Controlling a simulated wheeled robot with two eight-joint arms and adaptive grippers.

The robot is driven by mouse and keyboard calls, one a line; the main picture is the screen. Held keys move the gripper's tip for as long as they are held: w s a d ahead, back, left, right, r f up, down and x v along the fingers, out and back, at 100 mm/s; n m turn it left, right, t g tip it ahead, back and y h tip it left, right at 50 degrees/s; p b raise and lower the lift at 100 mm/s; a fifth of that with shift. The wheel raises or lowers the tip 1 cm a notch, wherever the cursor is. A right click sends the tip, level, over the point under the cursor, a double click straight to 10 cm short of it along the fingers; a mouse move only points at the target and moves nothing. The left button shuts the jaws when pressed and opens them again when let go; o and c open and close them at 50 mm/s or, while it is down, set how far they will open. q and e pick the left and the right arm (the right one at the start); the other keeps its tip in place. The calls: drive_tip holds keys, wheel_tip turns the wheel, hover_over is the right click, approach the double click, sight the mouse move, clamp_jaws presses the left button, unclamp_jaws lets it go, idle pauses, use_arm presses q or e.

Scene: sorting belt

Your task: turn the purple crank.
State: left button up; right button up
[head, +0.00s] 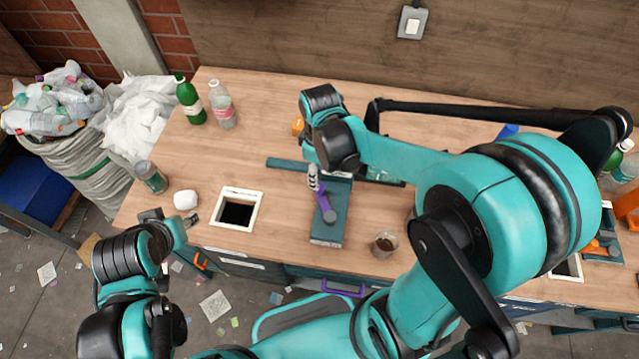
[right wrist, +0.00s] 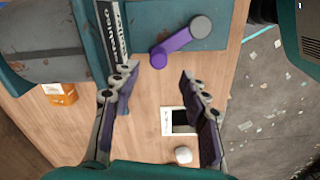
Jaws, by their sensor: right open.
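The purple crank (head: 322,203) sits on a teal plate (head: 327,236) on the wooden bench, with a grey round cap at its near end. In the right wrist view the crank (right wrist: 174,44) lies past the fingertips, toward the top. My right gripper (head: 314,180) is above the crank's far end, which it partly hides. In the right wrist view the right gripper (right wrist: 158,82) is open, with nothing between its fingers. My left gripper (head: 190,219) is at the bench's front left, away from the crank; its opening is unclear.
A white-framed square hole (head: 219,206) is left of the crank, with a white lump (head: 186,200) beside it. A cup (head: 385,244) stands to the right. A green bottle (head: 190,101) and a clear bottle (head: 222,106) stand at the back left.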

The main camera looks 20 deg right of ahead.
sight(325, 203)
drive_tip(key=f+b, duration=0.2)
drive_tip(key=f, duration=0.6)
drive_tip(key=shift+w+b, duration=0.2)
drive_tip(key=shift+b, duration=0.2)
clamp_jaws()
